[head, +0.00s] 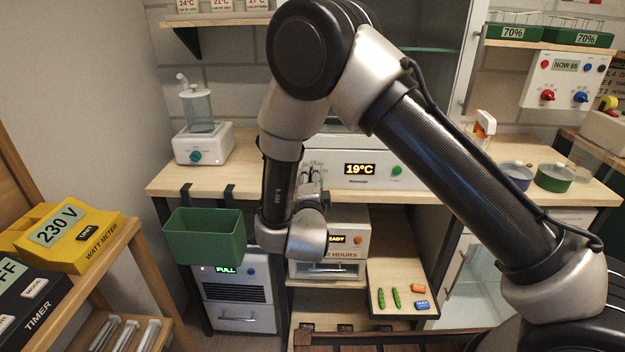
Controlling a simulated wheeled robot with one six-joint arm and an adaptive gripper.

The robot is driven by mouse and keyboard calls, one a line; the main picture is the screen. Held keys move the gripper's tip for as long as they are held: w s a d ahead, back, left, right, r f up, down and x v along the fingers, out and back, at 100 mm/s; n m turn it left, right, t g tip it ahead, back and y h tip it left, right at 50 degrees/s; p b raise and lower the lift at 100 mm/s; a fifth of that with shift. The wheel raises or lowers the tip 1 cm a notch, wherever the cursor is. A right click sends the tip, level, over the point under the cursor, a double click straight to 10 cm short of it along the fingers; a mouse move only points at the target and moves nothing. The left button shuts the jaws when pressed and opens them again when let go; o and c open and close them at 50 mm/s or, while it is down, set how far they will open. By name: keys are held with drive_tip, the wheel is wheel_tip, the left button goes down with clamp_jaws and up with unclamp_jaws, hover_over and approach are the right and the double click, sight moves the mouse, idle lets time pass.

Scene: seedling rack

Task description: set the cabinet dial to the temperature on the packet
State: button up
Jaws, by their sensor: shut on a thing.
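The cabinet's white control panel (430,178) has a lit display (360,170) reading 19°C and a green button (397,170) to its right. My gripper (312,178) is at the panel's left part, below some small scale marks. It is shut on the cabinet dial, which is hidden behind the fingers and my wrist. The dial's pointer cannot be seen. Packets stand on the upper left shelf, marked 24°C (187,6), 21°C (222,5) and a third that seems to read 27°C (257,5). Their tops are cut off and their small print is unreadable.
A green bin (204,238) hangs at the bench's front edge, left of my wrist. A box with an orange READY display (350,240) sits below the panel. A pull-out board (400,275) holds green and coloured pieces. Meters stand at left (70,235).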

drive_tip(key=o, duration=1)
drive_tip(key=shift+o, duration=0.2)
drive_tip(key=shift+s, duration=0.1)
drive_tip(key=s, duration=1.1)
drive_tip(key=shift+s+a, duration=0.15)
drive_tip(key=shift+s, duration=0.25)
